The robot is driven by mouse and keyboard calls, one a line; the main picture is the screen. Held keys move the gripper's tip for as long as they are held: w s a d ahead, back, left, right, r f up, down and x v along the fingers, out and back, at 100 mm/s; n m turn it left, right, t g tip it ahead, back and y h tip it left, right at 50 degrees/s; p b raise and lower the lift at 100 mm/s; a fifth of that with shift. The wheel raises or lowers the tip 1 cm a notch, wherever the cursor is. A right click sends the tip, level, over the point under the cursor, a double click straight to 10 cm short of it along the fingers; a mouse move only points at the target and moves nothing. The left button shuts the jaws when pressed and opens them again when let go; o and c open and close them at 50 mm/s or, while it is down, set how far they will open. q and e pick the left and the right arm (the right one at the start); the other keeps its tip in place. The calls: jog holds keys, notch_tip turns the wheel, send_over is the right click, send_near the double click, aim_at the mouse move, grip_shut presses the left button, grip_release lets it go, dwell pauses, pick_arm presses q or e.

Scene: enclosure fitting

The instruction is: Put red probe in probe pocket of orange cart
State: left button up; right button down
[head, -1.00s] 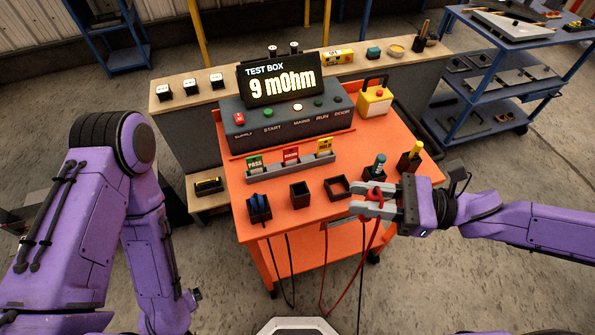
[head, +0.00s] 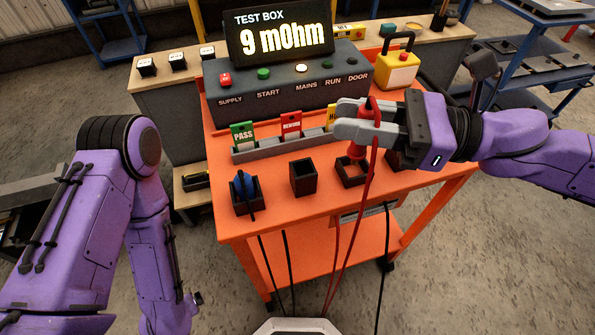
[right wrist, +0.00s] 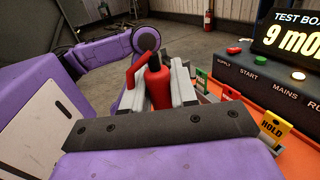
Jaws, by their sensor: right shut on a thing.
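My right gripper (head: 345,120) is shut on the red probe (head: 366,112), which is roughly upright with its red cable hanging down past the cart's front. The right wrist view shows the probe (right wrist: 158,88) between both fingers. The probe's lower end is at a low, square black pocket (head: 352,180) on the orange cart (head: 275,207); I cannot tell whether it is above or inside it. A taller black pocket (head: 303,178) to the left looks empty. A blue probe (head: 243,184) stands in the leftmost pocket. My left gripper is out of view.
A tag rack (head: 262,148) with PASS, REWORK and HOLD tags is close behind the pockets. The test box (head: 290,88) reads 9 mOhm. A yellow box (head: 397,70) stands at the back right. My right gripper hides the pockets at the right.

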pick_arm(q)
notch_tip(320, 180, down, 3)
jog(key=shift+b, duration=0.9)
pick_arm(e)
jog(key=w+a+f, duration=0.4)
jog(key=a+f, duration=0.3)
jog(key=f, duration=0.3)
jog(key=shift+w+a+f, duration=0.2)
jog(key=shift+w+f, duration=0.1)
jog(key=shift+w, duration=0.1)
jog(key=shift+f+b, duration=0.65)
jog(key=shift+b, duration=0.5)
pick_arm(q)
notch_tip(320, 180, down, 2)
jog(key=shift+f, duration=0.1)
pick_arm(e)
jog(key=c, duration=0.9)
grip_release()
